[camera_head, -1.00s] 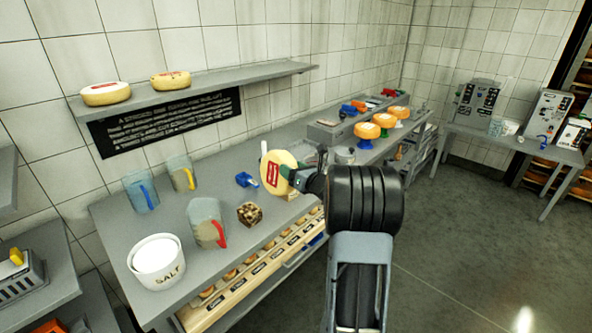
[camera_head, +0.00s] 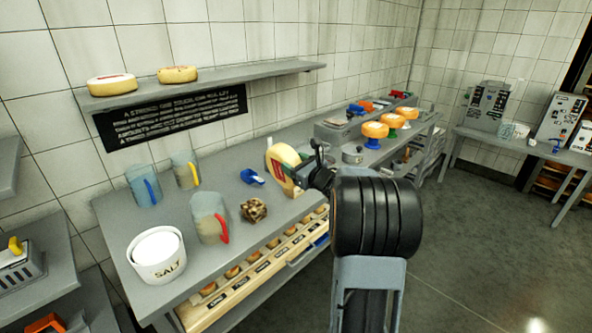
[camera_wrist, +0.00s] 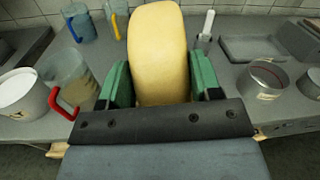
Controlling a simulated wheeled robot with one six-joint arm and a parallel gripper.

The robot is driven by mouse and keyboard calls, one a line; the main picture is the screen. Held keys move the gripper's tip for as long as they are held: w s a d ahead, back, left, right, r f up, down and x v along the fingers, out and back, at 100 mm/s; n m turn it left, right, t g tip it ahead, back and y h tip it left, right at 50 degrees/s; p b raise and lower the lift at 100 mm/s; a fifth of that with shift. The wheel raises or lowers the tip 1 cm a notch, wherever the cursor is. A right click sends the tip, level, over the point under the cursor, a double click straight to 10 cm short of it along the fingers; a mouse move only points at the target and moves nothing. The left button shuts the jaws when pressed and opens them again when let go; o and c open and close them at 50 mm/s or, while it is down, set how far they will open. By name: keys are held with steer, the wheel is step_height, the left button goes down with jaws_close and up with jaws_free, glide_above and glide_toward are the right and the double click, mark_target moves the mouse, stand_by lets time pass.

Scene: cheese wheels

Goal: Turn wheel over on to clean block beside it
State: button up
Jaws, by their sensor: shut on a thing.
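A pale yellow cheese wheel (camera_head: 283,157) with a red label stands on edge at the back of the counter in the head view. In the wrist view the wheel (camera_wrist: 158,50) fills the space between my green fingers, its rim towards the camera. My gripper (camera_wrist: 158,88) is shut on it; in the head view the fingers are mostly hidden behind my wrist. A tan wooden piece (camera_head: 291,189) shows just below the wheel, partly hidden; I cannot tell whether they touch.
Jugs (camera_head: 209,217), a salt crock (camera_head: 157,256) and a blue object (camera_head: 252,177) stand on the counter (camera_head: 180,218) to the left. A round metal tin (camera_head: 352,154) and orange wheels on stands (camera_head: 375,131) are beyond. A shelf (camera_head: 215,82) holds two wheels above.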

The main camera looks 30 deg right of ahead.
steer(key=shift+s+a+f+n+b, duration=0.1)
steer(key=shift+a+n+b, duration=0.25)
steer(key=shift+n+b, duration=1.45)
steer(key=shift+a+f+n+b, duration=0.1)
steer(key=shift+a+n+b, duration=0.2)
steer(key=shift+b, duration=2.9)
steer(key=n+b, duration=0.1)
steer(key=b, duration=0.1)
steer(key=n+b, duration=0.1)
steer(key=b, duration=0.2)
steer(key=a+n+b, duration=0.1)
steer(key=b, duration=0.2)
steer(key=shift+s+f+n, duration=0.1)
steer(key=shift+f+n, duration=0.3)
steer(key=n+b, duration=0.1)
steer(key=b, duration=0.1)
steer(key=shift+a+f+b, duration=0.1)
steer(key=shift+f+b, duration=0.05)
steer(key=shift+b, duration=0.15)
steer(key=shift+a+f+n+b, duration=0.1)
steer(key=shift+f+n+b, duration=0.05)
steer(key=shift+n+b, duration=0.65)
steer(key=shift+b, duration=0.4)
steer(key=n+b, duration=0.2)
steer(key=b, duration=0.1)
steer(key=f+n+b, duration=0.1)
steer(key=n+b, duration=0.1)
steer(key=b, duration=0.1)
steer(key=shift+s+a+f, duration=0.1)
steer(key=shift+a+f, duration=0.1)
